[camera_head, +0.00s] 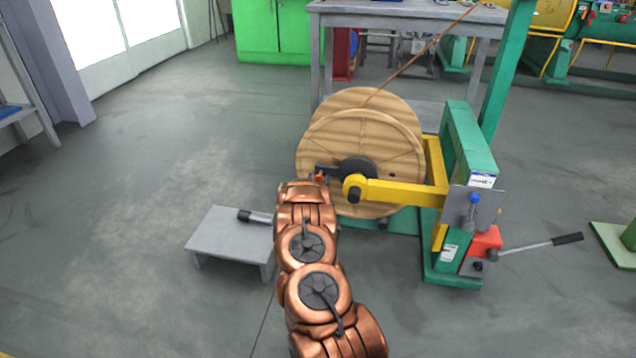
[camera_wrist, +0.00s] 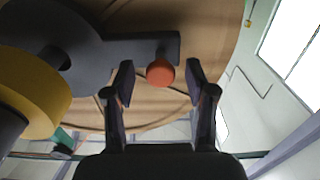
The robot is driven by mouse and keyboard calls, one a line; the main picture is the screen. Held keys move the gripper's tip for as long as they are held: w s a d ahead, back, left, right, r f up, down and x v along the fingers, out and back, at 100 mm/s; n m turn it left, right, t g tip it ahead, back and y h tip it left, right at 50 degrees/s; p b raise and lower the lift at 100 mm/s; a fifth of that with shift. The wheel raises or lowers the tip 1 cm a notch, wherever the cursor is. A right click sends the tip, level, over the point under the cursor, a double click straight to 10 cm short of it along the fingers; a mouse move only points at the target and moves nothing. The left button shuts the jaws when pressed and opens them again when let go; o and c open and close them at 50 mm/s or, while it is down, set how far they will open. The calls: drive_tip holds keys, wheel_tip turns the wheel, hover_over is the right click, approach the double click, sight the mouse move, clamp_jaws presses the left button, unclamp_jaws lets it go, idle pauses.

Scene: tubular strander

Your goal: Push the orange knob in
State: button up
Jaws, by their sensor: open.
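The orange knob (camera_wrist: 160,72) is at the end of a dark grey arm (camera_wrist: 140,47) in front of the wooden reel (camera_wrist: 215,40). In the wrist view my gripper (camera_wrist: 160,76) is open, with one finger on each side of the knob and visible gaps between; I cannot tell how far the knob lies beyond the fingertips. In the head view the knob (camera_head: 319,178) is a small orange spot just beyond the end of my copper arm, left of the dark hub (camera_head: 357,170). My gripper is mostly hidden behind my arm there.
A yellow arm (camera_head: 405,191) runs from the reel's hub to the green stand (camera_head: 466,150). A red block with a lever (camera_head: 540,244) is at the stand's right. A low grey table (camera_head: 222,240) stands left of my arm. The floor at left is clear.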

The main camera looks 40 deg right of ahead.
drive_tip(key=shift+c, duration=0.5)
clamp_jaws()
